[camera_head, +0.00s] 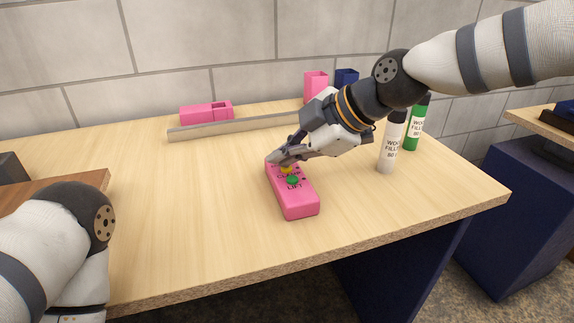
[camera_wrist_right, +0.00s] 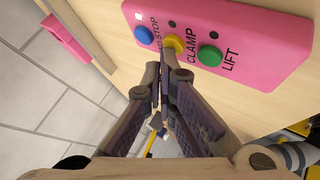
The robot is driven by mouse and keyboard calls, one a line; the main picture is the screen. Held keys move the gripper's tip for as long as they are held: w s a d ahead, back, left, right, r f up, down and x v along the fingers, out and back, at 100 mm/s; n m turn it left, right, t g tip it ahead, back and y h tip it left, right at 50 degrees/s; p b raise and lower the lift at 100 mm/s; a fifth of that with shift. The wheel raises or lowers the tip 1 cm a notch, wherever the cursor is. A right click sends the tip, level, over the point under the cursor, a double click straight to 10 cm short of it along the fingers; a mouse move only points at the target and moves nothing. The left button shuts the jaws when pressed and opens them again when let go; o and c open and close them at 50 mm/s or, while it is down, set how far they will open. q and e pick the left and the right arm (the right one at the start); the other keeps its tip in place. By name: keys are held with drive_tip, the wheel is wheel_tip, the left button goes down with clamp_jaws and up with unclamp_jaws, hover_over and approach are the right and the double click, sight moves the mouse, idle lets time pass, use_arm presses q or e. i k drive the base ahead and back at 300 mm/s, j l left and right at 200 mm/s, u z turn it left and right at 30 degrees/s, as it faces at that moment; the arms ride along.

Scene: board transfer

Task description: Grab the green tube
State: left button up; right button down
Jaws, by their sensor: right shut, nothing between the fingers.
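The green tube (camera_head: 414,128), with a white wood-filler label, stands upright at the right of the table, partly behind a similar white tube (camera_head: 388,150). My right gripper (camera_head: 274,159) is shut and empty, well to the left of the green tube. Its fingertips (camera_wrist_right: 160,68) are at the yellow CLAMP button (camera_wrist_right: 173,44) of a pink control box (camera_head: 299,208); I cannot tell whether they touch it. The box also has a green LIFT button (camera_wrist_right: 209,55) and a blue button (camera_wrist_right: 144,35). My left arm shows at lower left, but its fingers are out of view.
A long low rail (camera_head: 215,130) crosses the back of the table, with a pink block (camera_head: 203,113) behind it. A pink holder (camera_head: 315,84) and a navy one (camera_head: 347,76) stand behind my right arm. A brown board (camera_head: 60,200) is at left. The middle-left tabletop is clear.

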sight(418, 112)
drive_tip(key=k+l, duration=0.15)
drive_tip(key=l, duration=0.2)
drive_tip(key=k+l, duration=0.1)
drive_tip(key=l, duration=0.2)
drive_tip(key=k+l, duration=0.15)
drive_tip(key=l, duration=0.2)
drive_tip(key=k+l, duration=0.1)
drive_tip(key=l, duration=0.2)
